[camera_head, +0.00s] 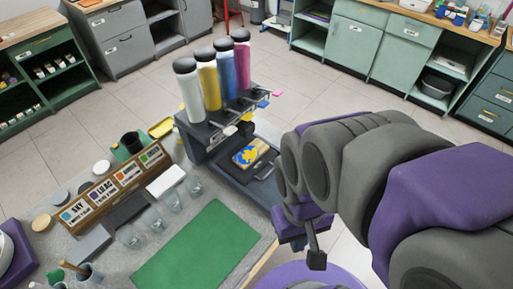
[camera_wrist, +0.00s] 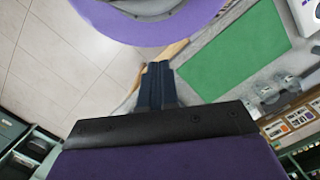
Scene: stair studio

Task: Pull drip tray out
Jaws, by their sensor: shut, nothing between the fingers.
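A dark dispenser (camera_head: 212,132) stands on the counter with several bottles in white, yellow, blue and magenta on top. The dark drip tray (camera_head: 262,173) lies at its base, with a small board (camera_head: 250,152) marked with yellow and blue on it. My gripper (camera_head: 316,260) hangs to the right of and nearer than the tray, apart from it, beyond the counter edge. In the wrist view my gripper (camera_wrist: 156,68) has its dark fingers together with nothing between them. I cannot make out the tray in the wrist view.
A green mat (camera_head: 198,252) lies on the counter, also in the wrist view (camera_wrist: 236,50). Several clear glasses (camera_head: 154,220) and a labelled wooden rack (camera_head: 118,185) stand left of it. Green cabinets (camera_head: 352,45) line the back. Tiled floor lies open between.

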